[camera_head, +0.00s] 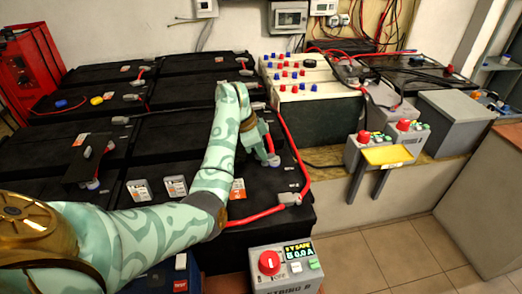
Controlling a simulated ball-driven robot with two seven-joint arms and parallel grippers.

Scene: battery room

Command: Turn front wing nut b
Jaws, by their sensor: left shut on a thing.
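My left arm reaches in from the lower left, bends at the elbow and points down over the black batteries. My left gripper (271,154) is shut at a terminal on the front right battery (262,203), on what looks like front wing nut b, which the fingers mostly hide. A small red and pale fitting (274,161) shows at the fingertips. Another terminal fitting (92,185) stands on the front left battery, beside a black bracket (88,160). I do not see my right gripper.
A red cable (297,160) curves past the gripper to a grey connector (290,198). A grey control box (285,268) with a red knob and a lit display stands in front. A yellow plate (388,155) juts out at right. The tiled floor (430,245) is clear at lower right.

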